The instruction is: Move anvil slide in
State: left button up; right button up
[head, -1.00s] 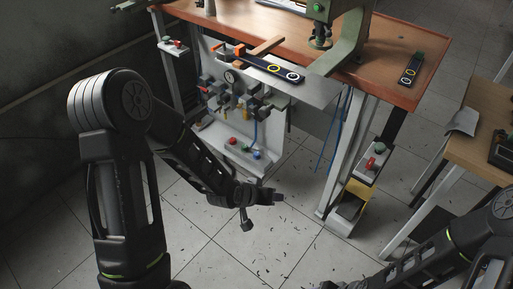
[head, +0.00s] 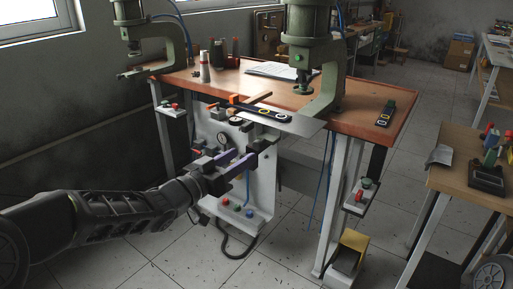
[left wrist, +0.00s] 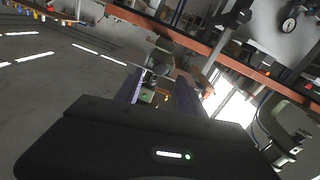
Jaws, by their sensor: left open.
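A light metal plate (head: 297,127) juts from the bench's front edge below the right green press (head: 318,55). A black strip with ringed holes (head: 270,115) lies by it, with an orange-tipped block (head: 234,99) at its left end. I cannot tell for sure which part is the anvil slide. My left gripper (head: 252,153) is open and empty, with purple fingers, in front of the valve panel and below the strip. In the left wrist view its fingers (left wrist: 158,92) stand apart, with blurred fittings beyond. My right gripper is out of view.
The panel (head: 250,190) carries valves, gauges and coloured buttons under the wooden bench (head: 390,98). A second press (head: 138,35) stands at the left. A yellow foot pedal (head: 348,255) is on the floor. A side table (head: 455,165) stands at the right.

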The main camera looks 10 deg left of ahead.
aim_at(256, 147)
pick_arm(q)
jog(key=x, duration=0.7)
jog(key=shift+w+d, duration=0.2)
jog(key=shift+w, duration=0.1)
grip_shut()
dwell(1.2)
